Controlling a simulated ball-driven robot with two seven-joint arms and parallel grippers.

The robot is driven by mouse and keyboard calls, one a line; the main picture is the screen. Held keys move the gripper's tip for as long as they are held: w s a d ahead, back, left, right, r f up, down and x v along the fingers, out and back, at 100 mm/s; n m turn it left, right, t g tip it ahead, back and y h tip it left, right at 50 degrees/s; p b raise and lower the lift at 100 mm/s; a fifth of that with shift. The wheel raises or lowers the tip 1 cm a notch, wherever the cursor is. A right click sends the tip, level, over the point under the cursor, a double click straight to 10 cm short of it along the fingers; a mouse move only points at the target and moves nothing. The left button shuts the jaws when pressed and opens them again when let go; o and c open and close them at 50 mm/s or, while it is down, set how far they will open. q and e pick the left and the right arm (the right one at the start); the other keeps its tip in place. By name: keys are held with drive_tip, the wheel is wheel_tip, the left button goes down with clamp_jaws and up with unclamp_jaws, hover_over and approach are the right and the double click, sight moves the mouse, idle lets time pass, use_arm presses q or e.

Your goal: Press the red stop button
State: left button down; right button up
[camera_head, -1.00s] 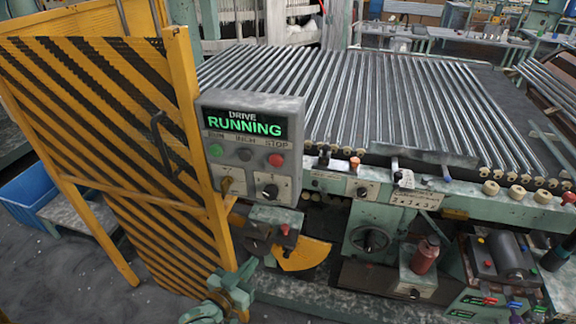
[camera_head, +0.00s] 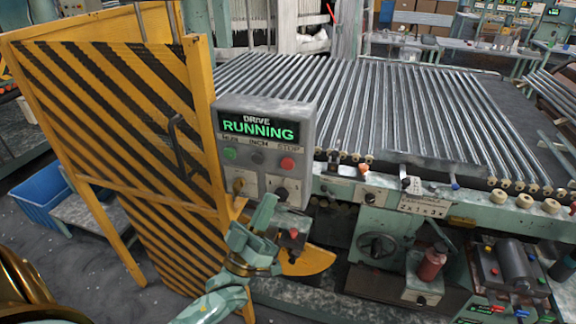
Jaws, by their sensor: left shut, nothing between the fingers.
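The red stop button (camera_head: 288,164) is a round red cap at the right of a grey control box (camera_head: 306,135), under the label STOP. The display (camera_head: 258,128) above reads DRIVE RUNNING in green. A green button (camera_head: 230,154) and a dark button (camera_head: 258,159) sit to its left. My left gripper (camera_head: 266,208) is teal and shut, with nothing held. It comes up from below, its tips pointing upward in front of the box's lower edge. In the picture it is below and left of the red button, apart from it. My right gripper is out of view.
A yellow and black striped guard panel (camera_head: 110,120) stands left of the box. Two switches sit below the buttons, and a small red knob (camera_head: 293,233) is right of my gripper. A roller bed (camera_head: 400,100) extends behind. The box front around the red button is unobstructed.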

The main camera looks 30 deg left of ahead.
sight(289, 162)
use_arm(q)
drive_tip(key=w+a+b, duration=0.2)
drive_tip(key=w+b, duration=0.1)
drive_tip(key=w, duration=0.5)
drive_tip(key=shift+w+h, duration=0.3)
idle(2.0)
drive_tip(key=shift+w+a, duration=0.15)
drive_tip(key=shift+w, duration=0.25)
drive_tip(key=shift+w+a+b, duration=0.1)
drive_tip(key=shift+w+b, duration=0.25)
drive_tip(key=shift+w, duration=0.1)
idle(0.5)
drive_tip(key=shift+s, duration=0.15)
idle(0.3)
drive_tip(key=shift+s+d+p, duration=0.2)
drive_tip(key=shift+s+p, duration=0.25)
drive_tip(key=shift+s, duration=0.3)
